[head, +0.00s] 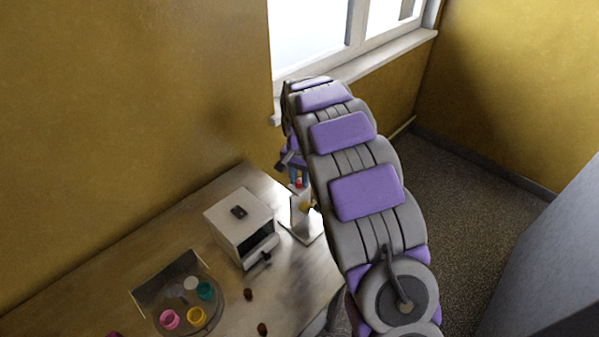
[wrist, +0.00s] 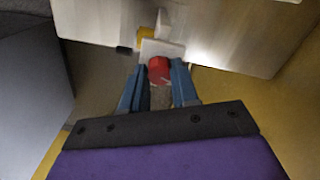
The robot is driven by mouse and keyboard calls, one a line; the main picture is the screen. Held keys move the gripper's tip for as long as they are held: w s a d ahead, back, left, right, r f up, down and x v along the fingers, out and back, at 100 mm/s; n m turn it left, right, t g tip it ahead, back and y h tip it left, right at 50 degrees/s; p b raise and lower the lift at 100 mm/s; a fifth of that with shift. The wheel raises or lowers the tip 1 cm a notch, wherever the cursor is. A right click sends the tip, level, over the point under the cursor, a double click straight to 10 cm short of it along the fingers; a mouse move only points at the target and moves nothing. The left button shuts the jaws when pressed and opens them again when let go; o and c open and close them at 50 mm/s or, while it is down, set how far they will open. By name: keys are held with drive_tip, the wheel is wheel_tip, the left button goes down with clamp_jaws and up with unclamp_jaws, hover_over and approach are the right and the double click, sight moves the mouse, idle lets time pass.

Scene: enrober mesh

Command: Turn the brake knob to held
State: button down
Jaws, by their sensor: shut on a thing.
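A red knob (wrist: 159,70), which I take for the brake knob, sits between the blue fingertips of my gripper (wrist: 158,76) in the wrist view. My gripper is shut on it. A white stand (wrist: 163,48) with a yellow part (wrist: 146,34) is just beyond the knob. In the head view my gripper (head: 299,179) comes down onto the small red knob (head: 299,184) at the top of the white stand (head: 302,222). My arm hides part of the stand there. I cannot read the knob's marks or its turn angle.
A white box (head: 224,216) with a dark front opening stands left of the stand on the table (head: 130,250). A round tray (head: 212,322) with pink, yellow, teal and white cups is at front left. Small brown pieces (head: 248,293) lie nearby. A window is behind.

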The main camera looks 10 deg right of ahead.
sight(299, 180)
drive_tip(key=m+p, duration=0.1)
drive_tip(key=m, duration=0.2)
drive_tip(key=shift+r+p, duration=0.1)
drive_tip(key=shift+p, duration=0.25)
drive_tip(key=m+p, duration=0.2)
drive_tip(key=m, duration=0.2)
drive_tip(key=m+p, duration=0.2)
drive_tip(key=m, duration=0.4)
drive_tip(key=shift+w, duration=0.1)
drive_tip(key=shift+m, duration=0.4)
drive_tip(key=c, duration=0.8)
unclamp_jaws()
drive_tip(key=shift+c, duration=0.2)
wheel_tip(299, 180, up, 17)
drive_tip(key=shift+p, duration=0.3)
drive_tip(key=shift+a+r, duration=0.1)
